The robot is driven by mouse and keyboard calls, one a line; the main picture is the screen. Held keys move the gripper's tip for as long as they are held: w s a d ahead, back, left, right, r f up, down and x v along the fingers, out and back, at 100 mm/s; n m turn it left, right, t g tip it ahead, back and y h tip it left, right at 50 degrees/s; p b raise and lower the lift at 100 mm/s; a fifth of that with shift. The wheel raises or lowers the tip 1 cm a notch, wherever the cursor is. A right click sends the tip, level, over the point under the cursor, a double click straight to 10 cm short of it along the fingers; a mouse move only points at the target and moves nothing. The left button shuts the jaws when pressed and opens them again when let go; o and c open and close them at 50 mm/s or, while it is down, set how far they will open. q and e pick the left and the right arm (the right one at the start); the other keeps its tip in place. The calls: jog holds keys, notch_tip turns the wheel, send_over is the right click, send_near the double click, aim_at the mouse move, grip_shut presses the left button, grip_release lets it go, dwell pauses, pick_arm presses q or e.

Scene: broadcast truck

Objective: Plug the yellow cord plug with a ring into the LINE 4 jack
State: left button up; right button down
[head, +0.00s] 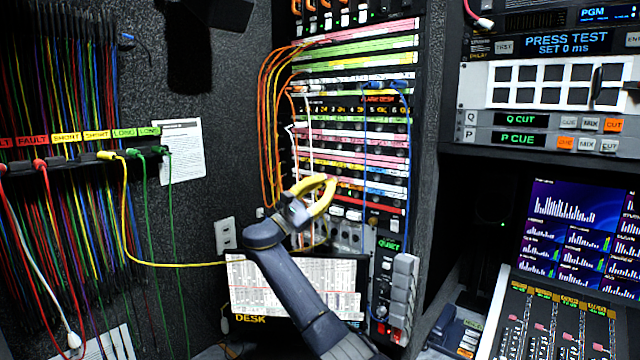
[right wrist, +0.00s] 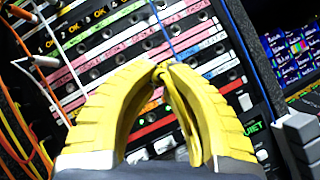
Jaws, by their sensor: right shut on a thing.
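My right gripper (head: 318,196) has yellow fingers and is in front of the lower part of the patch panel (head: 352,165). In the right wrist view its fingertips (right wrist: 161,73) meet on a small thing that they mostly hide; I cannot make out a plug or ring there. A yellow cord (head: 180,264) hangs from the cord rack at the left and runs right toward the area below my right gripper. The panel has rows of jacks under coloured strips; I cannot read which is LINE 4. My left gripper is not in view.
Orange cords (head: 268,120) loop at the panel's left side, and white and blue cords (head: 408,130) hang across its front. The cord rack (head: 80,157) holds red, yellow and green cords. A DESK screen (head: 290,285) sits below, behind my right arm.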

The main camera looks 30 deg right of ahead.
jog(key=shift+s+a+g, duration=0.1)
jog(key=shift+s+g, duration=0.5)
jog(key=shift+g, duration=0.1)
jog(key=shift+n, duration=0.4)
jog(key=shift+w+d+r, duration=0.1)
jog(key=shift+w+d, duration=0.25)
jog(key=shift+d, duration=0.55)
jog(key=shift+w+d+f, duration=0.1)
jog(key=shift+w+d, duration=0.3)
jog(key=shift+d, duration=0.45)
jog(key=shift+w+d+r, duration=0.1)
jog(key=shift+w+d, duration=0.25)
jog(key=shift+d, duration=0.55)
jog(key=shift+w+d, duration=0.25)
jog(key=shift+d, duration=0.4)
jog(key=shift+w+d, duration=0.3)
jog(key=shift+d, duration=0.35)
jog(key=shift+w+d, duration=0.25)
jog(key=shift+d, duration=0.4)
jog(key=c, duration=1.5)
grip_release()
jog(key=shift+o, duration=0.3)
jog(key=v, duration=1.2)
jog(key=shift+s, duration=0.15)
